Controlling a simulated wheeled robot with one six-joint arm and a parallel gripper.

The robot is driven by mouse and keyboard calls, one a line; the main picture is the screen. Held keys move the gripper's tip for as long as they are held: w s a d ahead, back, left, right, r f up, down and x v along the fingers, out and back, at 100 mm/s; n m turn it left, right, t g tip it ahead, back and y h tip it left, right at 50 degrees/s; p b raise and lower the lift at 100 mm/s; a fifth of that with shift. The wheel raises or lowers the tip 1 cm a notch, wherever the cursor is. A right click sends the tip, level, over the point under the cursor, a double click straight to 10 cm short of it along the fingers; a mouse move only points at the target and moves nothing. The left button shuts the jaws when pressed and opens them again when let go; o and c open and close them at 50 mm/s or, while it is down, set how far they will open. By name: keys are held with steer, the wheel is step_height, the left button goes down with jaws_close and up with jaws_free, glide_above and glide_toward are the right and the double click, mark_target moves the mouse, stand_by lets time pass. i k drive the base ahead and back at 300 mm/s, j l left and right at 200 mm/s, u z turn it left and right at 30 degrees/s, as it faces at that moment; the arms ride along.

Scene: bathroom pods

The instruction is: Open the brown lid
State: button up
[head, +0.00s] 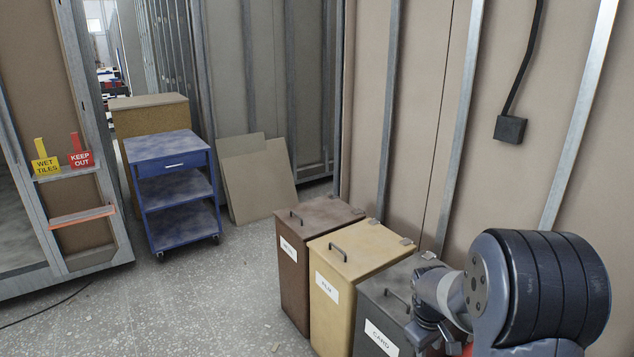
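The brown lid (322,212) lies flat and closed on the brown bin (292,270), the leftmost of three bins in a row against the wall. A small dark handle (296,217) stands on the lid near its front left, and a hinge shows at its back right corner. My gripper (428,338) is at the lower right, in front of the grey bin and well to the right of the brown lid. It is apart from the lid. Its fingers are small and partly hidden by my own arm, so I cannot tell their opening.
A yellow bin (358,250) and a grey bin (375,320), both with closed lids and handles, stand right of the brown bin. A blue cart (170,165) and leaning boards (258,185) are behind. The floor (210,300) left of the bins is clear.

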mark_target(311, 219)
steer(key=i+j, duration=0.4)
steer(key=j, duration=0.2)
steer(key=i+j, duration=0.45)
steer(key=i+j+u, duration=0.1)
steer(key=i+j, duration=0.3)
steer(key=j, duration=0.3)
steer(key=i, duration=1.45)
steer(key=j+u, duration=0.05)
steer(key=j, duration=0.05)
